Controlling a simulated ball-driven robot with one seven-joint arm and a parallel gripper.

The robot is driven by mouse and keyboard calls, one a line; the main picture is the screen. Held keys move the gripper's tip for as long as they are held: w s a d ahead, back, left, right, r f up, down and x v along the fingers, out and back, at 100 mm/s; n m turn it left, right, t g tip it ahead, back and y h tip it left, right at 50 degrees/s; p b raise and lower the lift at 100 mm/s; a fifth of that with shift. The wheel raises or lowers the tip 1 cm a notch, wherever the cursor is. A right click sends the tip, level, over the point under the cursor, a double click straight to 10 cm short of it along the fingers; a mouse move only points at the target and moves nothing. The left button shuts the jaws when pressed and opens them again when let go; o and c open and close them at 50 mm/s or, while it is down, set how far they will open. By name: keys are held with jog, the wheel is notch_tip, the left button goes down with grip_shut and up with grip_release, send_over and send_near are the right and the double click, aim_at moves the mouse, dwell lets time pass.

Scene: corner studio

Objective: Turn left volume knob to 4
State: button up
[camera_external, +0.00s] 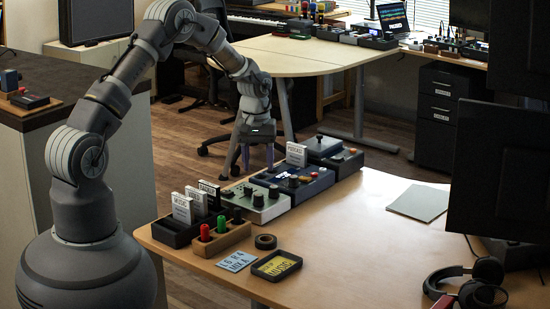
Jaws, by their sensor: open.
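A pale box with dark knobs (266,213) sits near the left end of the wooden desk. It carries several dark round knobs, including a left one (258,201) and a right one (274,192). I cannot read any scale or label, so which is the left volume knob and what it points to cannot be told. My gripper (248,172) is open and points down, its two fingers spread. It appears above and behind the pale box in the picture, apart from the knobs, with nothing between the fingers.
A card tray (178,240), a wooden holder (236,236) with red and green pegs, a tape roll (265,242) and a yellow-labelled tray (277,267) are close by. The desk's middle is clear.

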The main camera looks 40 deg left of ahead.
aim_at(259, 195)
jog(key=shift+s+f, duration=0.25)
jog(key=shift+f, duration=0.8)
notch_tip(259, 195, down, 7)
jog(key=b, duration=0.3)
jog(key=shift+w+d+r, duration=0.1)
jog(key=shift+r, duration=0.1)
jog(key=shift+r, duration=0.1)
grip_shut()
